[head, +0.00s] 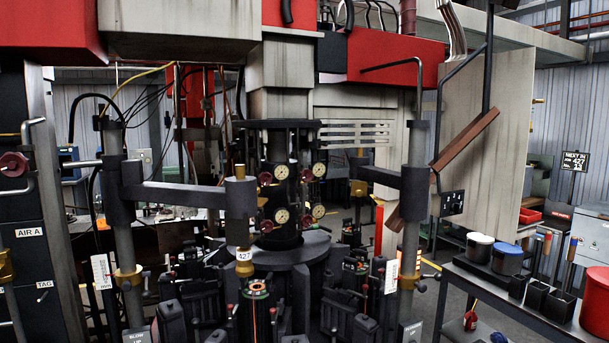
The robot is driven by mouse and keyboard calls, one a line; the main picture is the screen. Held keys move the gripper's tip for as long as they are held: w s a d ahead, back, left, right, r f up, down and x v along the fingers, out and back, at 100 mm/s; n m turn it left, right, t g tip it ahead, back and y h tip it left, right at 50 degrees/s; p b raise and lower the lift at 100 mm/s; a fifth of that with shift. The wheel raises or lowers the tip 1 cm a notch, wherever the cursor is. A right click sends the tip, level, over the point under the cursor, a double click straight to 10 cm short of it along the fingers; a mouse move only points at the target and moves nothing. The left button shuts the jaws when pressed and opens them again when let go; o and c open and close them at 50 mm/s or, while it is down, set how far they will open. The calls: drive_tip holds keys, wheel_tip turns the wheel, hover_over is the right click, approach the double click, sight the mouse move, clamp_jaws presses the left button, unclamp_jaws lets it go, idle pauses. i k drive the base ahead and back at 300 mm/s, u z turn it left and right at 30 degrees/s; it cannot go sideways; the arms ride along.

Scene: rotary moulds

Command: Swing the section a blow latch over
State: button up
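A rotary mould machine fills the middle, with a dark central column (282,170) bearing several round dials. A dark swing arm (178,193) on the left post (119,215) reaches right to an upright cylinder with a brass top and a yellow-ringed end marked 427 (244,262). Below that end, apart from it, an open-topped mould (258,312) shows an orange-lit slit. Small levers with red knobs (232,309) stand beside the moulds. I cannot tell which part is the section A blow latch or how it lies. My gripper is not in view.
A right post (412,200) carries a second swing arm (378,176). A dark bench (500,298) at right holds a white pot (480,247), a blue pot (507,258) and black bins. A cabinet labelled AIR A (30,232) stands at far left. Black mould blocks crowd the lower middle.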

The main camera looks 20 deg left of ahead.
sight(261, 200)
drive_tip(key=u, duration=0.3)
drive_tip(key=i, duration=1.3)
drive_tip(key=u, duration=0.6)
